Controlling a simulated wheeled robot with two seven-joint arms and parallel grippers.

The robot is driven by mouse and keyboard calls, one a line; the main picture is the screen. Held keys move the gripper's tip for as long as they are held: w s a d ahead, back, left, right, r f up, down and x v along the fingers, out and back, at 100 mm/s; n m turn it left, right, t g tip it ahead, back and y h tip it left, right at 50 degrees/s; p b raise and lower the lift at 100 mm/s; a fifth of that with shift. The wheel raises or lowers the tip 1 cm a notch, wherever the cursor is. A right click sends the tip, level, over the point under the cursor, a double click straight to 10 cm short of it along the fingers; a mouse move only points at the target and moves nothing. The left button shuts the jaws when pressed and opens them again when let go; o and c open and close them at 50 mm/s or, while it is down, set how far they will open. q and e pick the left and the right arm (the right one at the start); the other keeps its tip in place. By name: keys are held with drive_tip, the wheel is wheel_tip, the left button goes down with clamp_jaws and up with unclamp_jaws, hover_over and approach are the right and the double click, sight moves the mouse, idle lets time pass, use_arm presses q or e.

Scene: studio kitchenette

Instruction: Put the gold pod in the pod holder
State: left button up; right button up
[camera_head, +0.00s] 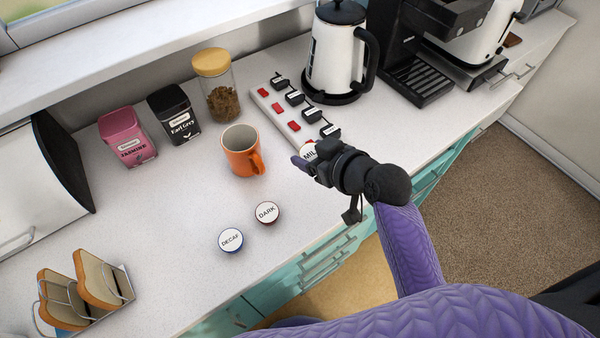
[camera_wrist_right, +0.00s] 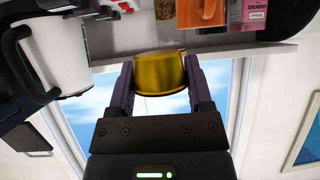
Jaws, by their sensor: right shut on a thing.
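The gold pod (camera_wrist_right: 160,73) sits between the two fingers of my right gripper (camera_wrist_right: 160,85) in the right wrist view. In the head view, my right gripper (camera_head: 308,163) is shut on this pod, whose white lid (camera_head: 309,152) shows the letters "MIL", partly hidden by the gripper. It is over the counter, right of the orange mug and in front of the power strip. I cannot clearly make out a pod holder in either view. My left gripper is not in view.
A decaf pod (camera_head: 231,239) and a dark pod (camera_head: 267,213) lie on the counter. Nearby are an orange mug (camera_head: 241,152), power strip with plugs (camera_head: 277,113), kettle (camera_head: 333,55), black coffee machine (camera_head: 418,80), tins, a jar (camera_head: 220,95) and toast rack (camera_head: 112,290). The front middle counter is clear.

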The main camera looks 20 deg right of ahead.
drive_tip(key=shift+s+a+f+m+p, duration=0.1)
drive_tip(key=shift+a+m+p, duration=0.25)
drive_tip(key=shift+a, duration=0.35)
drive_tip(key=shift+a+f+h, duration=0.25)
drive_tip(key=shift+h, duration=0.15)
drive_tip(key=shift+f, duration=0.15)
wheel_tip(320, 180, down, 10)
drive_tip(key=b, duration=0.4)
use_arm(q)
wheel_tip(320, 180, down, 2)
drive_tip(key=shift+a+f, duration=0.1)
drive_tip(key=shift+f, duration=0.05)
use_arm(e)
drive_tip(key=shift+f, duration=0.15)
drive_tip(key=o, duration=1.2)
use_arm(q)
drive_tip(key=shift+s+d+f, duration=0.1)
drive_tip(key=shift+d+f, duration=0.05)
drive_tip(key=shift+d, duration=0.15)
